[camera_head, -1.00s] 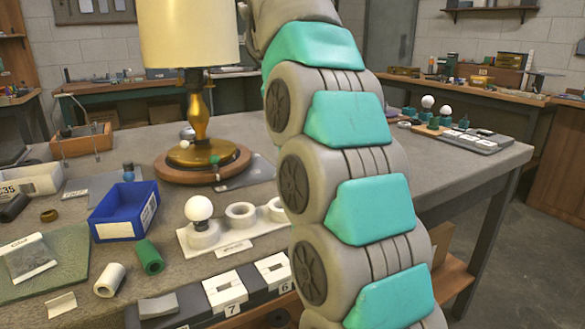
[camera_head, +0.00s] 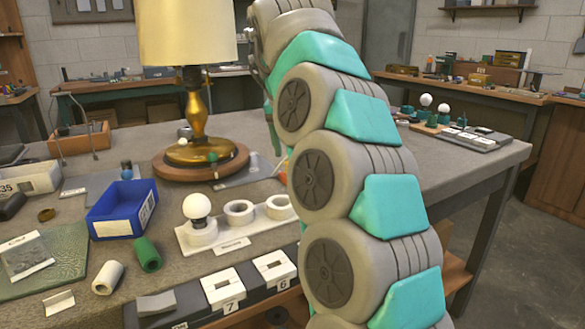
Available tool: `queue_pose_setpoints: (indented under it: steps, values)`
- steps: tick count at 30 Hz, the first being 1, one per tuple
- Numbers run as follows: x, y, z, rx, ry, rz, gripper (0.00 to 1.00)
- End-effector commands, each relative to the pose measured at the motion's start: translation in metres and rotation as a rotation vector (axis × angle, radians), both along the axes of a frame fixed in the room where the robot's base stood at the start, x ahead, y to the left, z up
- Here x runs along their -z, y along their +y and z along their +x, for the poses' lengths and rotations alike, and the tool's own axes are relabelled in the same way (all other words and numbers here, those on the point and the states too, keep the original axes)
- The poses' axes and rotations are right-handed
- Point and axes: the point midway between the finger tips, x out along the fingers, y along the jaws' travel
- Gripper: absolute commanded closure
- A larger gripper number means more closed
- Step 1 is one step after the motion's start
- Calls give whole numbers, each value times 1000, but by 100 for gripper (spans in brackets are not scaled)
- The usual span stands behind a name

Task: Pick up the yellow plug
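I cannot make out a yellow plug in this view; my arm hides part of the table. The brass lamp (camera_head: 194,112) with a cream shade stands upright on a round wooden base (camera_head: 168,168), left of my arm. A small green piece (camera_head: 213,157) shows at the base's front. My arm rises through the right-middle of the picture. A narrow grey and teal part of my gripper (camera_head: 272,128) shows beside the arm, right of the lamp and above the table. Its fingertips are mostly hidden, so opening and any held thing cannot be told.
A blue bin (camera_head: 123,220) stands front left. A white holder (camera_head: 235,238) with a bulb (camera_head: 197,206) sits in front of the lamp. Green (camera_head: 147,253) and cream (camera_head: 108,277) tubes lie nearby. Switch blocks (camera_head: 222,286) line the front edge.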

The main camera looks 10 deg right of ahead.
Motion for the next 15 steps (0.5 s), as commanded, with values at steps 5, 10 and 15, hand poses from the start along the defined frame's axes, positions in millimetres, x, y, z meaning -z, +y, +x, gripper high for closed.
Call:
queue_pose_setpoints:
  steps: [5,10,15]
  values:
    - [18,-5,7,1,3,-3,31]
    - [28,-6,12,0,0,-1,31]
    - [30,-6,13,0,-2,-1,31]
